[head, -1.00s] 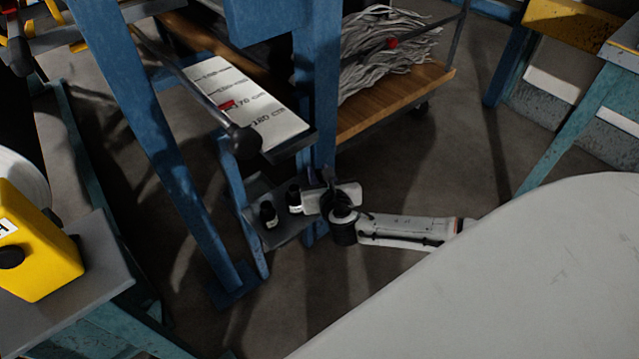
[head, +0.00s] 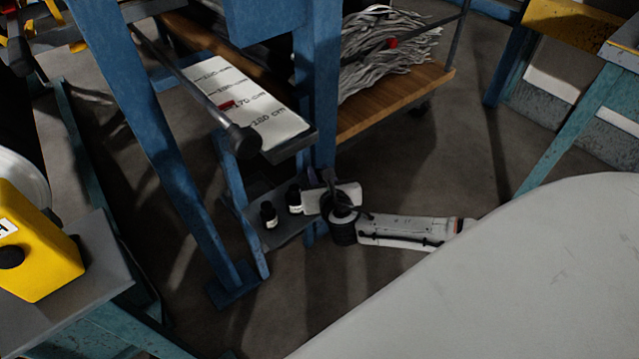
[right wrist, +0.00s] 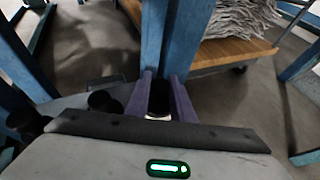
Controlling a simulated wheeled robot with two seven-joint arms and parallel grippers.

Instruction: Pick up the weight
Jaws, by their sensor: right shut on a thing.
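Small black weights with white bands stand on a low grey shelf by the blue frame. One weight (head: 270,214) is at the shelf's front left, and another weight (head: 294,197) is just beside my gripper. My right gripper (head: 327,179) reaches in from the right at the shelf's right side. In the right wrist view its purple fingers (right wrist: 160,98) are shut on a black weight (right wrist: 159,97) with a pale band at its lower end. In the head view the held weight is mostly hidden by my wrist. My left gripper is not in view.
A blue post (head: 317,90) stands close behind my right gripper. A grey bar (head: 235,135) and white measuring board (head: 255,110) are above the shelf. A wooden cart (head: 390,105) stands behind, and a yellow container (head: 40,245) at left. Open floor lies right of the post.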

